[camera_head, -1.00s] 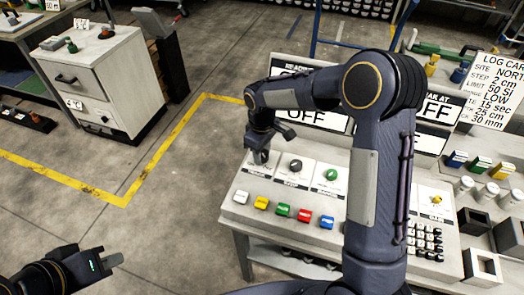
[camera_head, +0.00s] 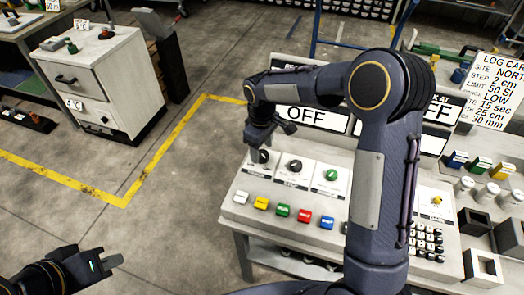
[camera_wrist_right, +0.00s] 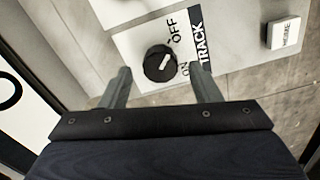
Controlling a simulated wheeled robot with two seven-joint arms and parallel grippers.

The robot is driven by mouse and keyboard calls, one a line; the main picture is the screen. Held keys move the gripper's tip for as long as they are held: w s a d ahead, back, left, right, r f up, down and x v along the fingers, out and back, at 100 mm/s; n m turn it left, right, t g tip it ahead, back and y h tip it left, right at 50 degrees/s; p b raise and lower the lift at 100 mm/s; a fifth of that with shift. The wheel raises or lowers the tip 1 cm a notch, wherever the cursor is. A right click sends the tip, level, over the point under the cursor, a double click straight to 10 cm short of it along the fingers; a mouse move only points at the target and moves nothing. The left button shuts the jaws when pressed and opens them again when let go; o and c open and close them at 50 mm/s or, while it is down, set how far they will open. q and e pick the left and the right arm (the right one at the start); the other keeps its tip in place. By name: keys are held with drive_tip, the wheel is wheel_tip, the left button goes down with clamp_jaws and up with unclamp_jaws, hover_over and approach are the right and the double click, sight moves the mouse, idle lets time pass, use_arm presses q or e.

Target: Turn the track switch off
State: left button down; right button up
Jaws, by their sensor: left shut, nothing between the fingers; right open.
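The track switch is a round black knob with a white pointer mark (camera_wrist_right: 159,66) on a white plate (camera_wrist_right: 130,45) in the right wrist view. The plate reads TRACK, with OFF and ON beside the knob. The mark slants toward the label side; I cannot tell exactly which word it meets. In the head view the knob (camera_head: 262,157) is the leftmost of the row, partly hidden by my right gripper (camera_head: 266,138). That gripper (camera_wrist_right: 162,85) is open, its fingers apart, with the knob beyond them and not gripped. My left gripper (camera_head: 113,262) is shut and empty, away from the console.
Another black knob (camera_head: 295,166) and a green knob (camera_head: 331,175) stand to the right. Coloured buttons (camera_head: 283,210) line the front. A sign reading OFF (camera_head: 305,117) stands behind. A keypad (camera_head: 427,240) is at right. Floor left of the console is clear.

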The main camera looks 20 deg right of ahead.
sight(262, 153)
wheel_tip(262, 153, up, 6)
drive_tip(key=shift+f, duration=0.1)
idle(0.5)
drive_tip(key=s+d+r+m+t+y, duration=0.1)
drive_tip(key=s+d+r+m, duration=0.25)
drive_tip(key=s, duration=0.45)
drive_tip(key=s+d+r+m+t+y, duration=0.2)
drive_tip(key=s+d+r, duration=0.15)
drive_tip(key=s, duration=0.35)
drive_tip(key=s+f+m+t, duration=0.1)
drive_tip(key=s+m, duration=0.1)
drive_tip(key=s, duration=0.4)
drive_tip(key=s+a+f+m+t, duration=0.1)
drive_tip(key=s+m, duration=0.1)
drive_tip(key=s, duration=0.5)
drive_tip(key=shift+a+t+y, duration=0.2)
drive_tip(key=shift+t+y, duration=0.1)
drive_tip(key=shift+y, duration=0.1)
drive_tip(key=shift+m, duration=0.25)
